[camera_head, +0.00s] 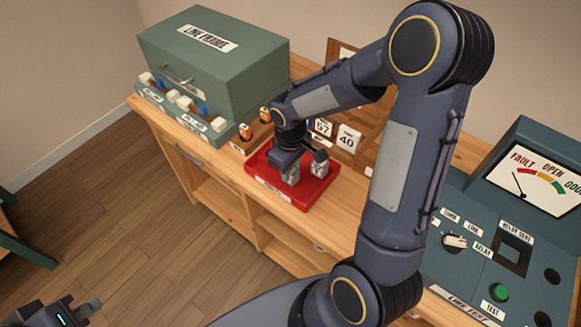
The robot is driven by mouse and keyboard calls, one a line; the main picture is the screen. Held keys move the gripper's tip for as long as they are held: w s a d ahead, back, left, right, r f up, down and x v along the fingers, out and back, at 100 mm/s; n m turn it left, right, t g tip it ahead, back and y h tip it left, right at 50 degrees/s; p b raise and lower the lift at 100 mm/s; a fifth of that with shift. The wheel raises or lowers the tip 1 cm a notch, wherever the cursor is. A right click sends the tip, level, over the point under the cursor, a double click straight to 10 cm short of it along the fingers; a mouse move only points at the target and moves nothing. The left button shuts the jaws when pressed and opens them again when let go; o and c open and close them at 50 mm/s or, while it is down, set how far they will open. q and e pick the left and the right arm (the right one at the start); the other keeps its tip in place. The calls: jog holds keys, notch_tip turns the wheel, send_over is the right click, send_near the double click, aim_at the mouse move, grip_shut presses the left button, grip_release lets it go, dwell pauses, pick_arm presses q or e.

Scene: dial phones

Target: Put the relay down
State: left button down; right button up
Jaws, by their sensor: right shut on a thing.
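My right gripper (305,174) is low over the red tray (293,202) on the wooden cabinet, its fingers pointing down. It is shut on the relay, which is mostly hidden between the fingers. I cannot tell whether the relay touches the tray floor. The tray has a white label on its front edge. My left gripper (80,309) is at the bottom left corner, partly cut off, away from the cabinet; I cannot tell how wide its jaws are.
A green box labelled "LINE" (215,60) stands at the back left of the cabinet (215,185). Orange-topped parts (246,132) and number cards (347,141) are behind the tray. A teal test panel (470,275) with a gauge and an empty square socket is at right.

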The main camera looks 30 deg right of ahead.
jog(key=shift+f, duration=0.25)
jog(key=o, duration=0.9)
jog(key=shift+r, duration=0.1)
notch_tip(320, 180, up, 12)
jog(key=s+a+r+m+t+y, duration=0.1)
jog(key=s+m+t, duration=0.1)
jog(key=s, duration=0.3)
jog(key=s+a+r+m+t+y, duration=0.1)
jog(key=s+m, duration=0.1)
jog(key=s, duration=0.4)
jog(key=s+a+r+m+t+y, duration=0.1)
jog(key=s+a+m+t, duration=0.1)
jog(key=s, duration=0.4)
jog(key=shift+a+r+t+y+p, duration=0.1)
jog(key=shift+r+t+y+p, duration=0.2)
jog(key=shift+r+y, duration=0.1)
